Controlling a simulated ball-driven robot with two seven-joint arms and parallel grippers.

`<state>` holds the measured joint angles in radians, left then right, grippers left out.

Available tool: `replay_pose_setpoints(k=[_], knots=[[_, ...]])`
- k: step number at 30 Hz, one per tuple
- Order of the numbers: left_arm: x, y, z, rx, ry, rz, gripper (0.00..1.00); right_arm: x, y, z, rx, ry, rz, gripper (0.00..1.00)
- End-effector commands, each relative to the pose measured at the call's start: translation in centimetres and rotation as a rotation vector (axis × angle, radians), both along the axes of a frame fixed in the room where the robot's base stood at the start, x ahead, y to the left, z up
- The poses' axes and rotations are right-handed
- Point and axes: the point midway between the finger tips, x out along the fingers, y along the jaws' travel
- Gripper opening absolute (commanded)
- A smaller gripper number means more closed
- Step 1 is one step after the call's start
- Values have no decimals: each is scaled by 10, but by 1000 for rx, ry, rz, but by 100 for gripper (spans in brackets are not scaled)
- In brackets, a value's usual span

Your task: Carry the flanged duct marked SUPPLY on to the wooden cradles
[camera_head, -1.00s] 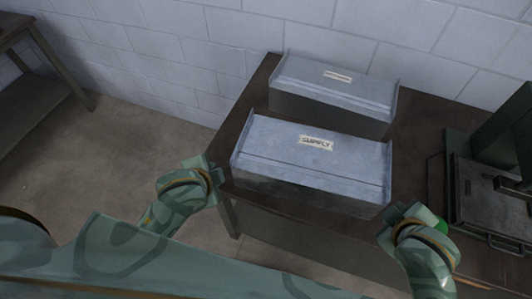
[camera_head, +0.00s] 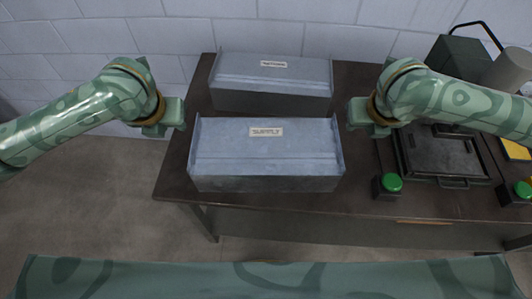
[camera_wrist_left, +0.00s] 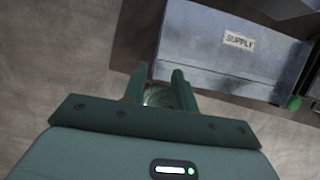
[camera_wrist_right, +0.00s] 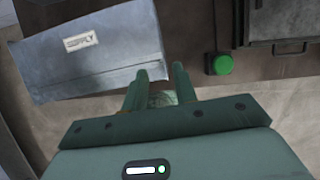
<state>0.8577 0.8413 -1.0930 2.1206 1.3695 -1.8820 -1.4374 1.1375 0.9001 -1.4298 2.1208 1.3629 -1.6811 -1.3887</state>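The flanged SUPPLY duct (camera_head: 265,160) is a grey metal box with a pale label, resting on the dark table in the head view. It also shows in the left wrist view (camera_wrist_left: 225,65) and the right wrist view (camera_wrist_right: 95,60). My left gripper (camera_head: 172,118) is beside the duct's left end, apart from it; its fingers (camera_wrist_left: 160,80) stand apart and empty. My right gripper (camera_head: 362,118) is beside the right end, also apart; its fingers (camera_wrist_right: 160,78) stand apart with nothing between them. No wooden cradles are in view.
A second, similar duct (camera_head: 270,85) with an unreadable label stands just behind on the table (camera_head: 350,195). At right are a green button (camera_head: 391,183), a dark flat machine (camera_head: 440,155), another green button (camera_head: 523,189) and a grey cylinder (camera_head: 510,70). A block wall closes the back.

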Motion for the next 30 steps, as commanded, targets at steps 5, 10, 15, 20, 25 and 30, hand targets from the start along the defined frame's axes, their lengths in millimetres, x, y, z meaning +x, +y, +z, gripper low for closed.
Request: replay_pose_setpoints(k=[5,10,15,20,25,30], knots=[[0,-1,0,-3,0,1,28,0,1,0,1,-1,-1,28],[2,-1,-7,-4,1,3,28,2,1,-7,2,0,-2,28],[10,-1,-30,-5,3,4,28,11,1,-29,2,2,-4,28],[23,-1,-59,-5,2,5,28,23,1,-58,4,2,-4,28],[37,-1,-90,-5,2,6,28,37,1,-90,4,1,-4,28],[49,-1,-119,-5,1,5,28,49,2,-119,5,0,-3,28]])
